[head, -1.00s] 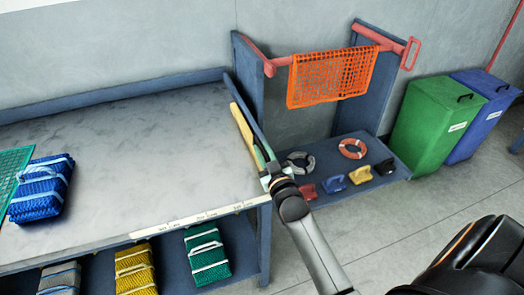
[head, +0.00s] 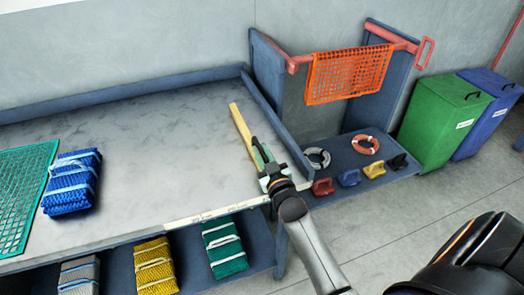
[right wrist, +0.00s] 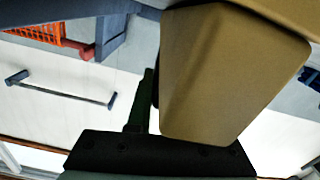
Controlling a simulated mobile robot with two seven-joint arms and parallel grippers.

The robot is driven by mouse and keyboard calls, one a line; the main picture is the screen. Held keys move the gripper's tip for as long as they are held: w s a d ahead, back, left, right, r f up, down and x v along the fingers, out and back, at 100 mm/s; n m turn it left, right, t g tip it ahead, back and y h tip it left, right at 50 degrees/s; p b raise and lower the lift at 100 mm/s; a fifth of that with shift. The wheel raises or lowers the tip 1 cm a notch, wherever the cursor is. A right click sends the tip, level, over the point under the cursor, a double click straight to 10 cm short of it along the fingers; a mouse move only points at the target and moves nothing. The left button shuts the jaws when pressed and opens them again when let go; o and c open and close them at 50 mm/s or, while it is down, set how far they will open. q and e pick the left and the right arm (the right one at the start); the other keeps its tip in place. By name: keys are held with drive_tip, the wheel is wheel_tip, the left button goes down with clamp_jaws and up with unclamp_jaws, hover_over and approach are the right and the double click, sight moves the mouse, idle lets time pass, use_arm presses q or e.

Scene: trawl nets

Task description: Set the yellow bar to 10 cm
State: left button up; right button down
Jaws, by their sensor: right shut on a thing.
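The yellow bar (head: 239,122) is a long, straight strip at the right end of the grey worktable (head: 140,150), slanting toward the front edge. My right gripper (head: 261,153) is shut on its near part, and the fingers hide some of it. In the right wrist view the bar (right wrist: 225,80) fills the upper right as a large tan-yellow block close to the camera. A pale measuring strip with small marks (head: 215,213) runs along the table's front edge; its figures are too small to read. My left gripper is not in view.
A blue netting bundle (head: 72,182) and green net (head: 22,195) lie at the table's left. A raised blue ledge (head: 278,122) bounds the right end. Netting bundles sit on the shelf below. A stand with an orange net (head: 347,75) is beyond. The table's middle is clear.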

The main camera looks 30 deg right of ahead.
drive_tip(key=shift+w+a+r, duration=0.1)
drive_tip(key=shift+a+r, duration=0.05)
drive_tip(key=shift+a, duration=0.15)
drive_tip(key=shift+d, duration=0.1)
drive_tip(key=c, duration=0.8)
unclamp_jaws()
drive_tip(key=shift+c, duration=0.2)
